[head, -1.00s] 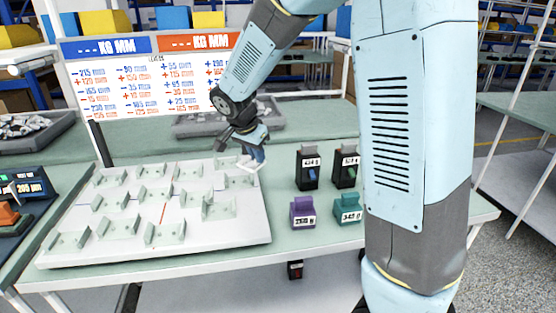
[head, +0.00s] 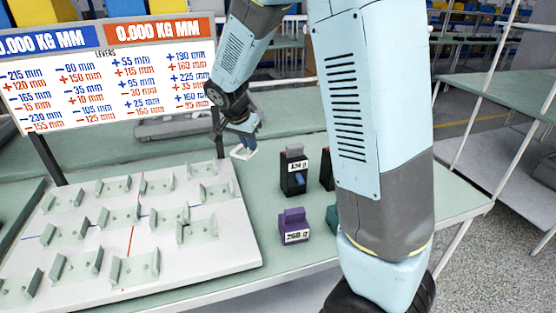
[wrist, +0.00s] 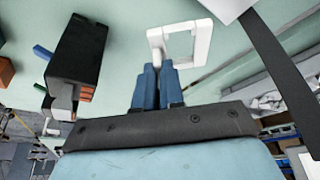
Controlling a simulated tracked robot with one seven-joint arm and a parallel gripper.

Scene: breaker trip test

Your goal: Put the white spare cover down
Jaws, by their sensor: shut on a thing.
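The white spare cover (head: 243,152) is a small open square frame. My gripper (head: 245,138) is shut on one edge of it, just beyond the back right corner of the white board (head: 215,245). In the wrist view my two blue fingers (wrist: 157,85) meet at the cover's near edge, and the cover (wrist: 203,42) shows against the green table top. I cannot tell whether the cover touches the table.
A black breaker (head: 293,175) and a purple block (head: 293,226) stand right of the board. Rows of pale brackets (head: 140,268) fill the board. A sign (head: 105,75) stands behind it. Green table top (head: 262,190) is clear between board and breaker.

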